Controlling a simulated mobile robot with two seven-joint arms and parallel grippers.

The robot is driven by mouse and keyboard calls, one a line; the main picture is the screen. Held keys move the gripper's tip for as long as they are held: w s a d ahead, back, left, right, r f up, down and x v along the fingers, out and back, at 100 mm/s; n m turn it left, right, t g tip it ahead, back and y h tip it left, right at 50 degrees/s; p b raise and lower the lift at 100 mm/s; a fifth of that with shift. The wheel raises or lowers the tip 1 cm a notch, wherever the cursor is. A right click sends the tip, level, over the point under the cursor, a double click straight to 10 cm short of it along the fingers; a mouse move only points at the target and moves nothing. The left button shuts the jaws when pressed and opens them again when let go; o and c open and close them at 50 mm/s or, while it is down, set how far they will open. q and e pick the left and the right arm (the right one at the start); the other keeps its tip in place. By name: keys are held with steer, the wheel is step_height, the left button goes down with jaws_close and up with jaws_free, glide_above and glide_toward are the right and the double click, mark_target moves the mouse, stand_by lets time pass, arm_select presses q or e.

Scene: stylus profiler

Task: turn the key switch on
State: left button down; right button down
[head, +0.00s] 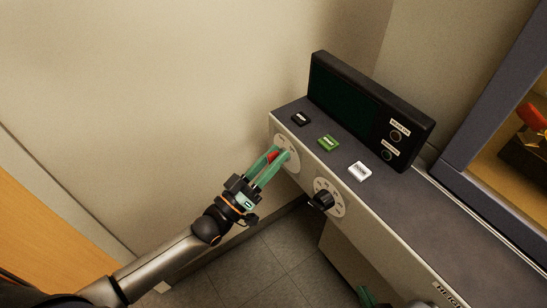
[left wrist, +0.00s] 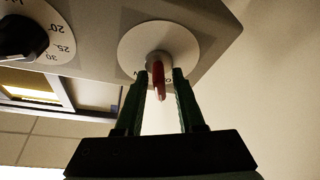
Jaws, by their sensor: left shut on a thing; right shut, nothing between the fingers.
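The key switch is a red key (head: 273,156) on a round white plate (head: 287,150) at the left end of the machine's front face. The key also shows in the left wrist view (left wrist: 158,80), standing out from its plate (left wrist: 135,42). My left gripper (head: 279,154) has its green fingers on either side of the key and is shut on it; the fingertips in the left wrist view (left wrist: 160,75) reach close to the plate. The fingers partly hide the key and plate in the head view. My right gripper (head: 368,297) shows only partly at the bottom edge, shut and empty.
A black knob (head: 323,199) with a numbered dial sits right of the key. Black (head: 300,119), green (head: 328,143) and white (head: 360,171) buttons lie on top, before a dark display (head: 345,92). Bare wall and open floor lie to the left.

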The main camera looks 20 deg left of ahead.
arm_select(q)
steer(key=m+g+h, duration=0.1)
steer(key=m, duration=0.3)
steer(key=m+g+h+b, duration=0.1)
steer(key=m+h, duration=0.1)
steer(key=m, duration=0.1)
steer(key=shift+d+f+m+h, duration=0.1)
steer(key=shift+m+h, duration=0.2)
steer(key=shift+m, duration=0.1)
steer(key=m+g+h, duration=0.1)
steer(key=m, duration=0.1)
steer(key=m+g+h, duration=0.1)
steer(key=m, duration=0.2)
steer(key=shift+s+m+b, duration=0.1)
steer(key=shift+m+b, duration=0.2)
steer(key=shift+m+g+h, duration=0.3)
steer(key=shift+m+g, duration=0.4)
steer(key=shift+m, duration=0.4)
steer(key=shift+d, duration=0.1)
steer(key=c, duration=0.9)
jaws_free()
steer(key=shift+s, duration=0.1)
